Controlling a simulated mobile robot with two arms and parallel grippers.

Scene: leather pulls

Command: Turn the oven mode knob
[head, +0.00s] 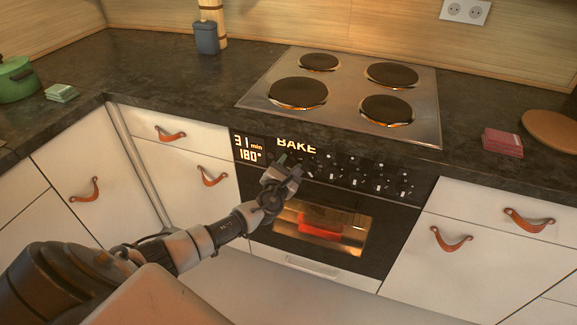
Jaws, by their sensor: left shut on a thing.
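The oven (392,222) is built in under the counter. Its black panel shows "31 min", "180°" and the word "BAKE" in a lit display (296,146). A row of small dark knobs (354,172) with light marks runs along the panel to the right. My left gripper (283,162) reaches the panel just below "BAKE", at the left end of the row. It is shut on a knob there, which the fingers mostly hide; I take it as the mode knob. My right gripper is out of view.
A hob with four dark plates is inset in the counter (190,85) above the oven. Below the panel are the lit oven window with a red dish (318,225) and a door handle (312,266). White drawers with leather pulls (451,240) flank the oven.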

